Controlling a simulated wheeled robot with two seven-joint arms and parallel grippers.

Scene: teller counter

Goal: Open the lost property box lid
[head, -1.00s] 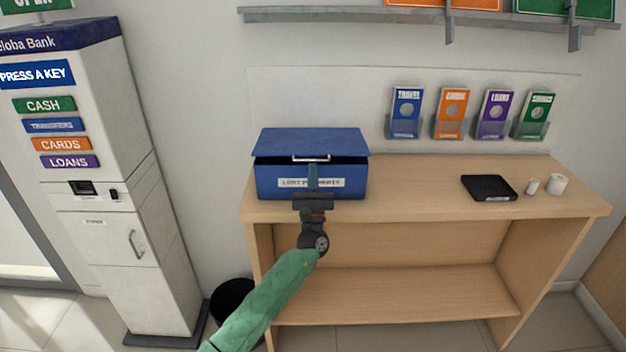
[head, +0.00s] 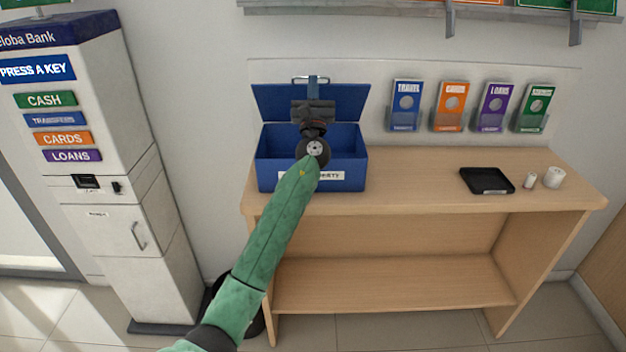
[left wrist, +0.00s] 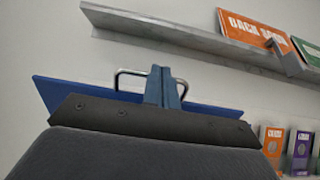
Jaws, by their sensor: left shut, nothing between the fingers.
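The blue lost property box (head: 345,182) stands on the left part of the wooden counter. Its lid (head: 346,101) is up and stands near upright at the back of the box, and the box interior shows. A metal handle (head: 310,79) is at the lid's upper edge. My left gripper (head: 312,80) is shut, with its fingertips at the handle. In the left wrist view the fingers (left wrist: 165,85) are together by the handle (left wrist: 128,76), in front of the lid (left wrist: 50,92). Whether they touch the lid cannot be told. My right gripper is not in view.
A black tray (head: 487,180) and two white cylinders (head: 553,177) sit at the counter's right. Leaflet holders (head: 406,105) line the wall behind. A shelf (head: 415,8) juts out above. The bank machine (head: 120,180) stands left. The counter's middle (head: 415,175) is clear.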

